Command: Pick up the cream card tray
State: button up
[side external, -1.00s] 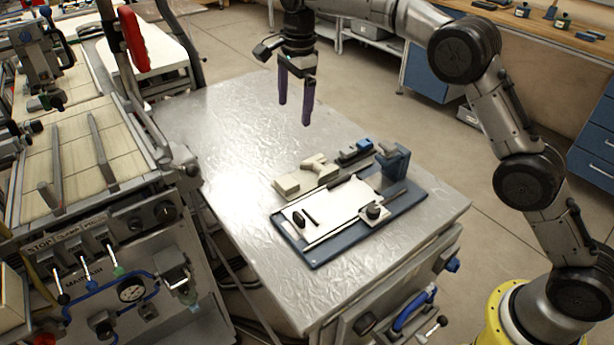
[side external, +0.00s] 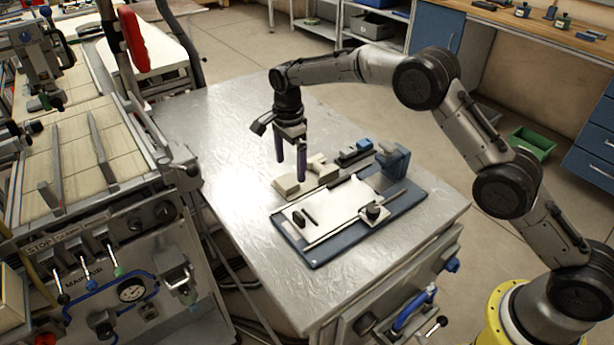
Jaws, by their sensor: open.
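A low cream piece (side external: 289,187) with a raised right end (side external: 318,167) lies on the metal table behind a blue fixture base (side external: 318,259). It fits the cream card tray best, but I cannot tell for certain. A flat off-white plate (side external: 345,203) also lies on the blue base. My gripper (side external: 290,169) points down with its two dark purple fingers apart and nothing between them. The fingertips are close above or beside the cream piece and hide part of it. I cannot tell whether they touch it.
A tall blue block (side external: 391,162) stands at the base's far right corner. A dark knob (side external: 373,211) rises from the plate's right side. The metal table (side external: 215,130) is clear at the back left.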

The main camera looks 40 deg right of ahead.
aim_at(291, 179)
notch_tip(291, 179, down, 4)
jog(key=shift+s+f, duration=0.1)
jog(key=shift+f, duration=0.15)
grip_shut()
dwell(0.5)
